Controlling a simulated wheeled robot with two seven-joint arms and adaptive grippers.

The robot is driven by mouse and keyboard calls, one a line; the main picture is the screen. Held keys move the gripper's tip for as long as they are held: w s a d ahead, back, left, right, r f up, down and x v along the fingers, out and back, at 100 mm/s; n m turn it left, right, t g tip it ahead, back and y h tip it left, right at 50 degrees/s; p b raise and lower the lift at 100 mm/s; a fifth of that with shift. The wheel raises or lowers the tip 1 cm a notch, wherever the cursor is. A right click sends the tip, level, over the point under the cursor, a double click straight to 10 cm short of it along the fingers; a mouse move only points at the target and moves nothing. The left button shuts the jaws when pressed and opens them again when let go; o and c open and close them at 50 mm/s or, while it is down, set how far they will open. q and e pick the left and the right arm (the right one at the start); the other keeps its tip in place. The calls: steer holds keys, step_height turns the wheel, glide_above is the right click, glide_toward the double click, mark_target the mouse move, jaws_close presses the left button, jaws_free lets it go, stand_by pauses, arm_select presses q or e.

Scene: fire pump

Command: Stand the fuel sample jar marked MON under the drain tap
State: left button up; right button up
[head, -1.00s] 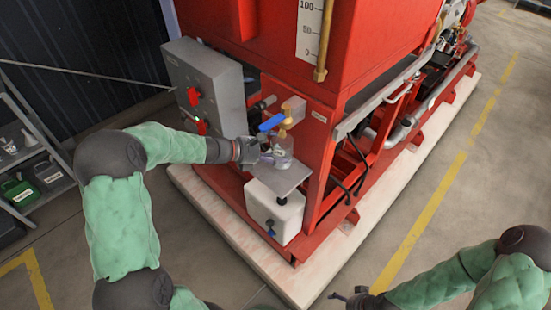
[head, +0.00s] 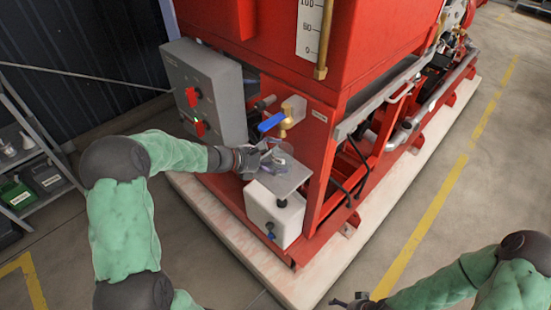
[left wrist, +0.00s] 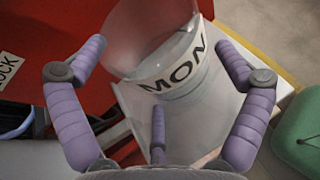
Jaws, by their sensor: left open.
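The clear jar marked MON (left wrist: 172,68) fills the upper middle of the left wrist view, with its black lettering on a white band. In the head view the jar (head: 283,153) is small and partly hidden by my left gripper (head: 264,156). It appears to be on the grey plate (head: 290,183), below the brass drain tap (head: 286,118) with its blue lever (head: 271,122). My left gripper is open, its purple fingers on both sides of the jar; contact cannot be told. My right gripper (head: 350,300) is at the bottom edge, far from the jar, its opening unclear.
A grey control box (head: 205,88) with red switches stands behind my left arm. A white box (head: 273,213) sits under the plate. The red frame post (head: 320,165) rises close to the right of the plate. A shelf (head: 40,165) stands at far left.

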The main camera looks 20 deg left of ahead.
arm_select(q)
steer(key=shift+s+a+r, duration=0.1)
steer(key=shift+a+r, duration=0.05)
steer(key=shift+r, duration=0.05)
steer(key=p+v, duration=0.4)
steer(key=v, duration=0.7)
steer(key=shift+s, duration=0.35)
